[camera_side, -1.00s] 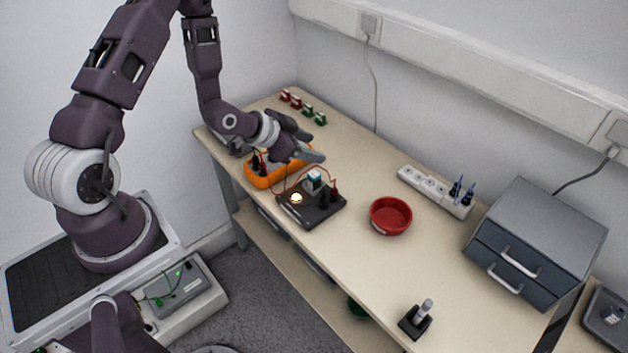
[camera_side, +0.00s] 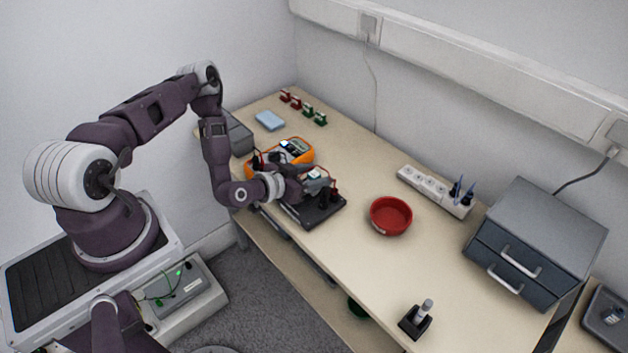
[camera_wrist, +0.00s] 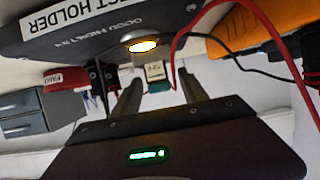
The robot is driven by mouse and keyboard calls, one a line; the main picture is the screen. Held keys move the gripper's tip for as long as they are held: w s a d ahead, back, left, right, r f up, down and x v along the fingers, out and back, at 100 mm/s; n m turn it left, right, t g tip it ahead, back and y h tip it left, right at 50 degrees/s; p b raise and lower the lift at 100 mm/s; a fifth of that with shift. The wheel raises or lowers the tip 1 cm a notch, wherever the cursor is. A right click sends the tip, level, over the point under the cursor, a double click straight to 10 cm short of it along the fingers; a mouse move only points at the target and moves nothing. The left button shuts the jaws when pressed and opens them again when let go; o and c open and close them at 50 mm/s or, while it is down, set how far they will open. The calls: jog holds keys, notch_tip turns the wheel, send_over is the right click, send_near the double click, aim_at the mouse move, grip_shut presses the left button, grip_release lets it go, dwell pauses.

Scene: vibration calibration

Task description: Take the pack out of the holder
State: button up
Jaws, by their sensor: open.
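The holder (camera_side: 322,214) is a dark flat base on the bench, partly hidden by my gripper (camera_side: 318,186) in the side view. The wrist view shows the holder (camera_wrist: 85,32) upside down, with a white label ending in "CT HOLDER" and a lit yellow lamp (camera_wrist: 143,46). The pack (camera_wrist: 156,71) is a small block, pale on one face and teal at its edge. It shows between my two fingers (camera_wrist: 160,82) in the wrist view, with space on both sides. Its pale top (camera_side: 314,173) barely shows in the side view. My gripper is open, low at the holder; finger contact cannot be told.
An orange multimeter (camera_side: 293,150) sits just behind the holder, with red and black leads (camera_wrist: 178,45) running close to my fingers. A red bowl (camera_side: 391,215) stands to the right. A power strip (camera_side: 430,186) and grey drawers (camera_side: 535,240) are farther right.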

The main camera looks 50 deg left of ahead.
grip_shut()
